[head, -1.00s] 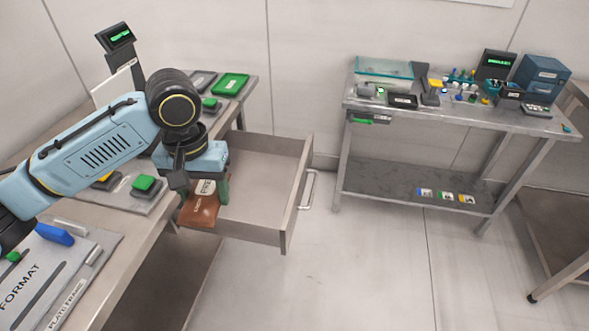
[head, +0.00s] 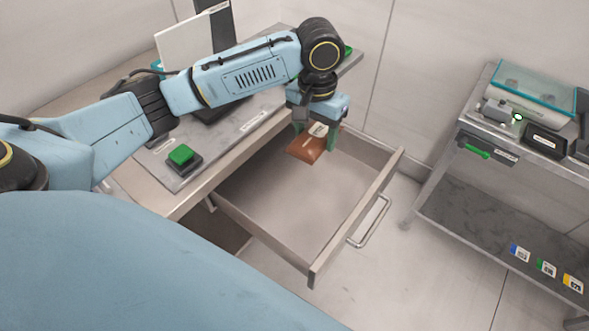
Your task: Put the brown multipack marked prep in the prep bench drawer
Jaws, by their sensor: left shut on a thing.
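The brown multipack (head: 306,149) with a white label hangs in my left gripper (head: 317,138), which is shut on it. The green fingers show at its sides. The pack is over the back part of the open prep bench drawer (head: 287,208), near its far wall. I cannot tell whether it touches the drawer floor. The visible floor of the drawer is bare. The drawer is pulled out from the prep bench (head: 162,196), its handle (head: 370,222) facing right. The marking on the pack is too small to read. My right gripper is not in view.
A green button (head: 181,154) on a dark base sits on the bench top. To the right stands another bench with a teal-lidded case (head: 538,90) and a lower shelf (head: 480,220) bearing small coloured cards. Clear floor lies between the benches.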

